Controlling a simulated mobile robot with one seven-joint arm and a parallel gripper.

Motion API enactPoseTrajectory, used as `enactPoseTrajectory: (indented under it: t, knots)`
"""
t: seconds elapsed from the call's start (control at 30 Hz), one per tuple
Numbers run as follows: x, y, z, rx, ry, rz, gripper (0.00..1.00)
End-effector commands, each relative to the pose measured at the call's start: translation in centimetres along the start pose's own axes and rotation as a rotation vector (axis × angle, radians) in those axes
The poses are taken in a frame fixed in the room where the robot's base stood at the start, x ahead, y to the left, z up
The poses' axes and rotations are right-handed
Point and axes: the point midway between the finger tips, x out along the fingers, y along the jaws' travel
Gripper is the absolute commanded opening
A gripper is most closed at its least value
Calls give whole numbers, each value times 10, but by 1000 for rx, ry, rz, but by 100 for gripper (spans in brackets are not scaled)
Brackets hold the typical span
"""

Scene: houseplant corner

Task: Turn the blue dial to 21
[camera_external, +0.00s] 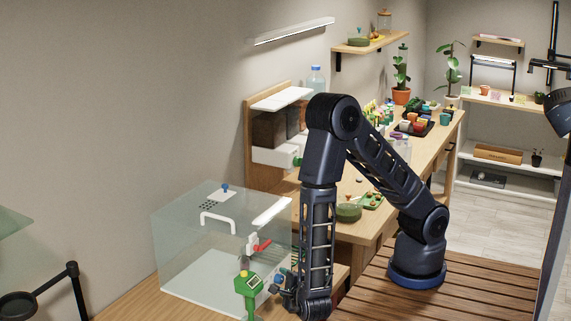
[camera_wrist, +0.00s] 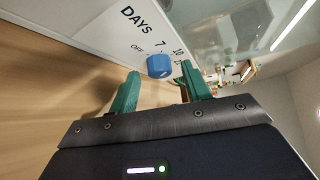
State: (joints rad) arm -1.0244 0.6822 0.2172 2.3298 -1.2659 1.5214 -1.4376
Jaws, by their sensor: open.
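The blue dial (camera_wrist: 159,65) sits on a white panel (camera_wrist: 95,22) in the wrist view. The panel has the word DAYS and the marks OFF, 7, 10 and a further number partly hidden by my right finger. A small pale mark shows on the dial's face, but I cannot tell exactly which number it points to. My gripper (camera_wrist: 162,75) is open, with one green finger on each side of the dial's near edge. I cannot tell whether either finger touches it.
A clear tank (camera_external: 190,240) with a white handle stands left of my arm. A red lever (camera_external: 262,245) is on its right side. A long wooden bench (camera_external: 440,140) behind holds pots, trays and bottles. A wooden surface (camera_wrist: 45,105) lies beside the panel.

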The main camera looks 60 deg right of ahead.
Motion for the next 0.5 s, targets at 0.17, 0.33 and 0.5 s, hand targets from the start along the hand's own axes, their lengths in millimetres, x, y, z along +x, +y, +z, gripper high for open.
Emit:
enactPoseTrajectory:
  t: [0.17, 0.33, 0.5]
  knots:
    - [0, 0, 0, 0, 0, 0, 42]
    - [0, 0, 0, 0, 0, 0, 9]
    - [0, 0, 0, 2, 0, 2, 4]
